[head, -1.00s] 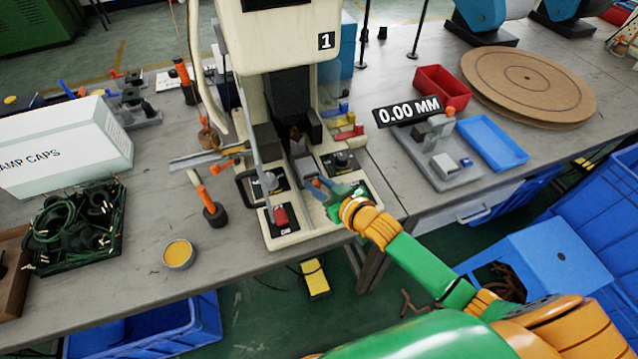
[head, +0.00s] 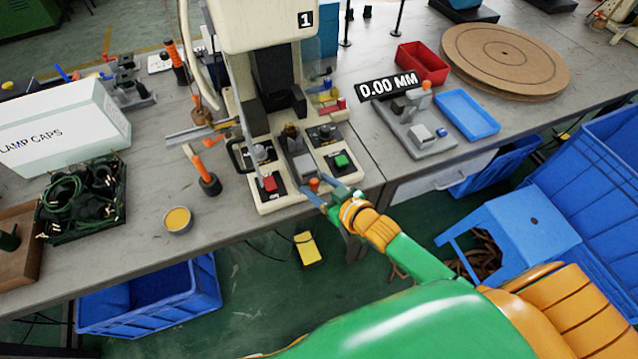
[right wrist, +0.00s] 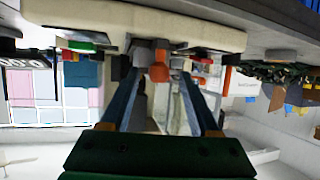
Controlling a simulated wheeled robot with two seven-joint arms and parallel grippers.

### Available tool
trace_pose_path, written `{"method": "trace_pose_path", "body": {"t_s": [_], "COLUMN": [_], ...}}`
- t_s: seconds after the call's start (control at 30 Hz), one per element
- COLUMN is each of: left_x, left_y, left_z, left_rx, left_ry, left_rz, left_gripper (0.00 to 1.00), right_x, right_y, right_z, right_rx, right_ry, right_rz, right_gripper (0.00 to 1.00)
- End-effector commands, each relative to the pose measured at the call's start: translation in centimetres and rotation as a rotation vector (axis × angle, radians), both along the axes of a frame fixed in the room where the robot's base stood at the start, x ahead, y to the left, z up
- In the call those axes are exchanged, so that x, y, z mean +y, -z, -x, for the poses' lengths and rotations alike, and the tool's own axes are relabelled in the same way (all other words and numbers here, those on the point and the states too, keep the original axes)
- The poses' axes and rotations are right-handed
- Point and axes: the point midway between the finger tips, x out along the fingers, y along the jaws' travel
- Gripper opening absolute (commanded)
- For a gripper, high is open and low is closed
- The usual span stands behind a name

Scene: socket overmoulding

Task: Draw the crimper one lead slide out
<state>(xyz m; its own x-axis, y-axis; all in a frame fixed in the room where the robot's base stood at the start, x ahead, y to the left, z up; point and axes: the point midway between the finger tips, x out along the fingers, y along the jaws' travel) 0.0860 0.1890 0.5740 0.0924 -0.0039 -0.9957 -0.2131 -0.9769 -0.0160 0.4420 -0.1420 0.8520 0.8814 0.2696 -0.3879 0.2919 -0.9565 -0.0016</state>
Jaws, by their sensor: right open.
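Crimper one (head: 268,60) is the cream machine labelled 1, standing on the bench. Its grey lead slide (head: 303,166) lies between the two button panels and reaches to the front edge of the base. An orange knob (head: 314,184) is on the slide's front end; it also shows in the right wrist view (right wrist: 159,72). My right gripper (head: 322,190) is open at the knob, and in the wrist view its blue fingers (right wrist: 162,80) stand apart either side of the knob, with gaps visible. My left gripper is not in view.
A red button (head: 270,184) and a green button (head: 341,160) flank the slide. A gauge stand (head: 420,130), blue tray (head: 467,113) and red bin (head: 422,63) stand right. An orange-handled tool (head: 208,182) and a tin (head: 177,219) are left.

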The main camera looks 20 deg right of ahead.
Motion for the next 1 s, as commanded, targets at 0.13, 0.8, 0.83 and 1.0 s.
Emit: {"method": "trace_pose_path", "body": {"t_s": [0.13, 0.8, 0.83, 1.0], "left_x": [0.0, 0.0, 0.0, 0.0], "left_y": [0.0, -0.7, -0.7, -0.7], "left_z": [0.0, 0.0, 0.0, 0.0], "left_rx": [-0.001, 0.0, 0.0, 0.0], "left_ry": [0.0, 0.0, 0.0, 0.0], "left_rz": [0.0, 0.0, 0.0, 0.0], "left_gripper": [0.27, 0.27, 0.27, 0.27], "right_x": [0.0, -1.9, -1.9, -1.9], "right_y": [-0.1, -2.9, -2.9, -2.8], "right_z": [-0.1, 6.3, 6.3, 6.2], "right_rx": [-0.003, -0.003, -0.003, -0.003], "right_ry": [0.001, 0.0, 0.0, 0.0], "right_rz": [0.0, 0.0, 0.0, 0.0], "right_gripper": [0.61, 0.61, 0.61, 0.61]}}
